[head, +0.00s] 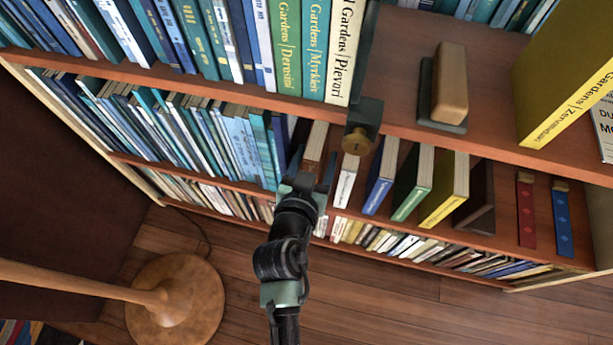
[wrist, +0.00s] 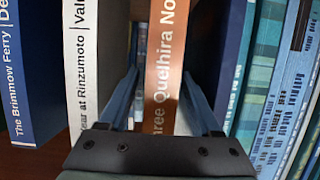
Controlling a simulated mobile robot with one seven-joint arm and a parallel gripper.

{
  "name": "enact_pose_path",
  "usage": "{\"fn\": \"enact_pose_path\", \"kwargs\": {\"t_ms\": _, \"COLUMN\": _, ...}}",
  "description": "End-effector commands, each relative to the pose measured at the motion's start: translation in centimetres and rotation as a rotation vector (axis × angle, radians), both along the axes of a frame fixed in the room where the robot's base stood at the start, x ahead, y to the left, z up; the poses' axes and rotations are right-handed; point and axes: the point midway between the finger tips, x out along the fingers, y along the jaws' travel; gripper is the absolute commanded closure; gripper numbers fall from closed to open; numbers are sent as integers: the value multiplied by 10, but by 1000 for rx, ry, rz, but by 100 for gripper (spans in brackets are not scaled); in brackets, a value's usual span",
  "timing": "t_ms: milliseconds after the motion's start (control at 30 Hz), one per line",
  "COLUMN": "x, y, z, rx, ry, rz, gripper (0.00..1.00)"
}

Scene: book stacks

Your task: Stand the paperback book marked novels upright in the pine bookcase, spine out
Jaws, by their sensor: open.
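A paperback with a brown-orange spine reading "Three Quelhira No…" (wrist: 164,60) stands on the middle shelf of the bookcase (head: 400,120), spine outward; the rest of its title is cut off. In the head view its pale top edge (head: 316,140) shows just beyond my gripper (head: 308,180). In the wrist view my open gripper (wrist: 160,88) has one finger on each side of this book. A gap shows between the left finger and the spine; I cannot tell whether the right finger touches it.
A white book (wrist: 82,60) and a blue book (wrist: 32,75) stand left of it in the wrist view. Blue and teal books (wrist: 270,80) stand close on the right. A bookend with a brass knob (head: 357,141) overhangs nearby. A lamp base (head: 175,305) stands on the floor.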

Motion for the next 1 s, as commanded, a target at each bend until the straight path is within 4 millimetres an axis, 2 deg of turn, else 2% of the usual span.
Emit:
{"fn": "enact_pose_path", "kwargs": {"t_ms": 300, "x": -60, "y": 11, "z": 24, "rx": 2, "ry": 2, "rz": -1, "gripper": 35}}
{"fn": "enact_pose_path", "kwargs": {"t_ms": 500, "x": -85, "y": 16, "z": 33, "rx": 2, "ry": 1, "rz": -2, "gripper": 35}}
{"fn": "enact_pose_path", "kwargs": {"t_ms": 700, "x": -96, "y": 19, "z": 37, "rx": 2, "ry": -1, "rz": 0, "gripper": 35}}
{"fn": "enact_pose_path", "kwargs": {"t_ms": 1000, "x": -97, "y": 19, "z": 37, "rx": 2, "ry": -2, "rz": 0, "gripper": 35}}
